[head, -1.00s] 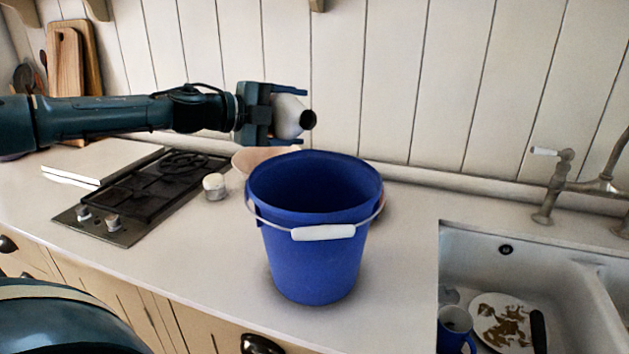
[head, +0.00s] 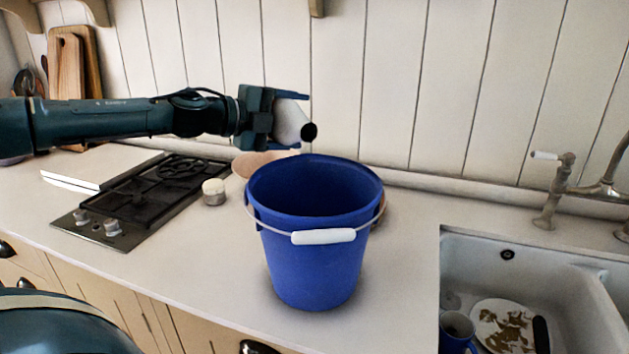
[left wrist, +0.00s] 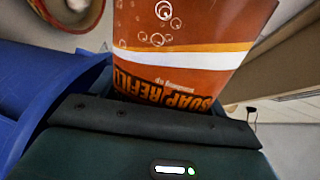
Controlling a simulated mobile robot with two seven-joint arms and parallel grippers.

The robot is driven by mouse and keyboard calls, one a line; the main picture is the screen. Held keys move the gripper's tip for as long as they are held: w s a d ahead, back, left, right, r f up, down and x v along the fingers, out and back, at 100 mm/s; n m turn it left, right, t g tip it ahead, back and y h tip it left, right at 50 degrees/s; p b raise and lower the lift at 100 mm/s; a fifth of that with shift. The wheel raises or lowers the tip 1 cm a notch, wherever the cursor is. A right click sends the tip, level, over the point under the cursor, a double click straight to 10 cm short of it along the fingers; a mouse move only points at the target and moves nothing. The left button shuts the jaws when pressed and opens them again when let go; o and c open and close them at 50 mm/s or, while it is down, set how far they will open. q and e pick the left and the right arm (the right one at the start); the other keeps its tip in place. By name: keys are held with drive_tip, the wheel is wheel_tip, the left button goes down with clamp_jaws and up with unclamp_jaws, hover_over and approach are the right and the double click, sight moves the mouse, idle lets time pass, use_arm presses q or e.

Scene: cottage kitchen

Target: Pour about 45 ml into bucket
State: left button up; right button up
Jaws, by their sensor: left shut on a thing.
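The blue bucket (head: 315,262) stands upright on the counter, its white-gripped handle hanging at the front. It also shows at the left of the left wrist view (left wrist: 25,95). My left gripper (head: 283,120) is shut on a soap refill container (head: 290,122), held above the bucket's back left rim. The container is tipped, its dark mouth facing right. A small pale streak shows just below the mouth. In the left wrist view the container (left wrist: 190,60) is orange and white, with upside-down lettering. The liquid level inside the bucket is hidden. My right gripper is out of view.
The sink (head: 540,260), holding a dirty plate and blue mug, is at the right. The counter front is clear.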

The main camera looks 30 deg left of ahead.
use_arm(q)
drive_tip(key=shift+d+r+m+y, duration=0.15)
drive_tip(key=shift+m+y, duration=0.15)
drive_tip(key=shift+m, duration=0.2)
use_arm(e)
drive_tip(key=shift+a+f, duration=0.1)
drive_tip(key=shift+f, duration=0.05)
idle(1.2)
use_arm(q)
drive_tip(key=n, duration=0.1)
drive_tip(key=n+h+p, duration=0.1)
drive_tip(key=shift+a+n, duration=0.2)
drive_tip(key=shift+n, duration=0.1)
drive_tip(key=shift+r+p, duration=0.35)
drive_tip(key=shift+p, duration=0.2)
drive_tip(key=shift+f, duration=0.15)
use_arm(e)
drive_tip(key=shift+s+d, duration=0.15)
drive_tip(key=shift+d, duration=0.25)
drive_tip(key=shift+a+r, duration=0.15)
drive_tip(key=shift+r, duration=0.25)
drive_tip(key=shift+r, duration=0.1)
